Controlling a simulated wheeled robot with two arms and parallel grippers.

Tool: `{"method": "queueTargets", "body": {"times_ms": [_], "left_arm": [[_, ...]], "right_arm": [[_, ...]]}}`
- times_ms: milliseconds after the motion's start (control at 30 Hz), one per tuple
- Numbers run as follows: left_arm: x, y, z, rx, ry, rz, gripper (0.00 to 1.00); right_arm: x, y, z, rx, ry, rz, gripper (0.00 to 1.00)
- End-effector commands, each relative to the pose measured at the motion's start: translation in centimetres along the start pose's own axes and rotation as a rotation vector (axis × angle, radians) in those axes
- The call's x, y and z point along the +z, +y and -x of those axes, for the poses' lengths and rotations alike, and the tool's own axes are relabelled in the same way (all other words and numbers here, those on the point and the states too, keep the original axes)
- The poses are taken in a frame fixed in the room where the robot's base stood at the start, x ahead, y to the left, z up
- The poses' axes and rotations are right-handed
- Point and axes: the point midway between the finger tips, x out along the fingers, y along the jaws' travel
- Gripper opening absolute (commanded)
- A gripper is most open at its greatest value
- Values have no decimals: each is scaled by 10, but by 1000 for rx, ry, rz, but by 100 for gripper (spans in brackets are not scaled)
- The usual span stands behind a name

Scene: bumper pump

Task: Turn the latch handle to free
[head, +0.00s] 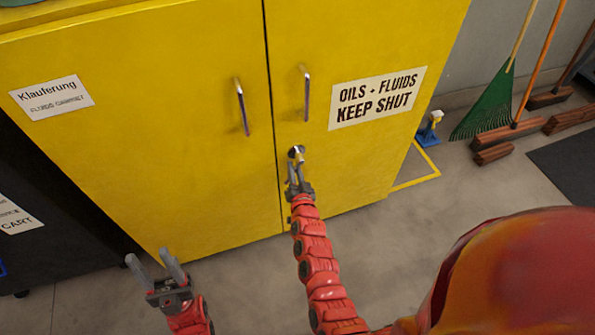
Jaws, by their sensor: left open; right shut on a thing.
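The yellow cabinet (350,45) stands ahead with both doors shut. A small latch handle (297,151) sits on the right door, near the seam and below the right door's bar handle (307,93). My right gripper (297,168) is at the latch, shut on it, and its fingers partly hide it. The latch's exact angle is hard to tell. My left gripper (155,264) is open and empty, low in front of the left door, apart from the cabinet.
The left door has its own bar handle (241,106). A dark cart (40,190) stands at the left. A blue item (430,130), a green rake (490,105) and brooms (514,127) are at the right.

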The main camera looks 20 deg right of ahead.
Motion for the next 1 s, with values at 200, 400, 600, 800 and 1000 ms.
{"method": "queueTargets", "body": {"times_ms": [200,400,600,800,1000], "left_arm": [[2,0,10,0,0,0,50],[3,1,16,0,0,0,50],[4,1,21,0,0,0,50],[4,1,23,0,0,0,50],[4,1,24,0,0,0,50]], "right_arm": [[-1,-7,1,-1,-37,-204,0],[-4,-14,2,0,-72,-391,0],[-9,-21,4,0,-108,-577,0],[-12,-26,5,1,-147,-749,0],[-17,-31,6,0,-173,-891,0]]}}
